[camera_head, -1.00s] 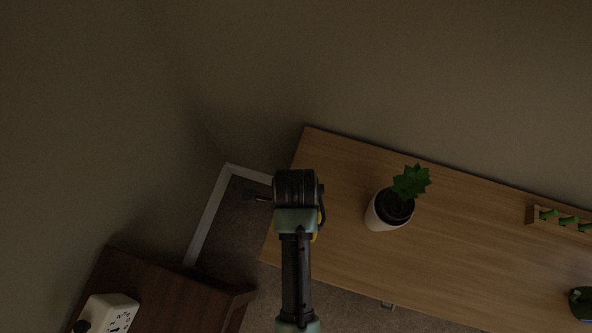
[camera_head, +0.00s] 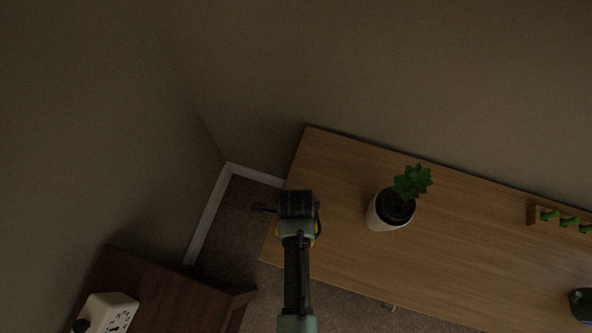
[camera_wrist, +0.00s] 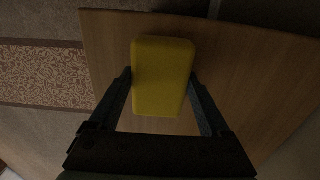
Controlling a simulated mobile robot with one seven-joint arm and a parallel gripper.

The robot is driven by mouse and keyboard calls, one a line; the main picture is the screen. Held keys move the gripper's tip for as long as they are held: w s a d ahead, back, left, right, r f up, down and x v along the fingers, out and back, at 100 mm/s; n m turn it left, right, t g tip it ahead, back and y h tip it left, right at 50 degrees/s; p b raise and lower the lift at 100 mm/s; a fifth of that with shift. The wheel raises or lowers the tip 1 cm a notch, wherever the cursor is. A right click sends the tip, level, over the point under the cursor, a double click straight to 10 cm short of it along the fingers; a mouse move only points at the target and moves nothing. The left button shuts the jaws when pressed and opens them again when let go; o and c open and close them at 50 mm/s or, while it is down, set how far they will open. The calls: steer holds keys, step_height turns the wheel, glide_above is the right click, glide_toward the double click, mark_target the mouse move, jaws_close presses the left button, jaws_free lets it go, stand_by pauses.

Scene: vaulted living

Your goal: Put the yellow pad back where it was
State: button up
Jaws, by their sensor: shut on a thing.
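The yellow pad (camera_wrist: 162,78) is a rounded yellow block between the two dark fingers of my gripper (camera_wrist: 162,84) in the wrist view. My gripper is shut on it. Behind the pad, the wrist view shows the wooden table top (camera_wrist: 230,50); I cannot tell whether the pad touches it. In the head view my arm's end (camera_head: 297,205) is over the left end of the wooden table (camera_head: 335,165). There the arm hides nearly all of the pad, and only a thin yellow edge shows.
A white pot with a green plant (camera_head: 384,213) stands on the table to the right of my arm. A wooden holder with green items (camera_head: 560,219) and a dark green object (camera_head: 582,303) are farther right. A dark brown cabinet with a white device (camera_head: 108,310) is lower left.

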steer(key=shift+f, duration=0.1)
steer(key=o, duration=1)
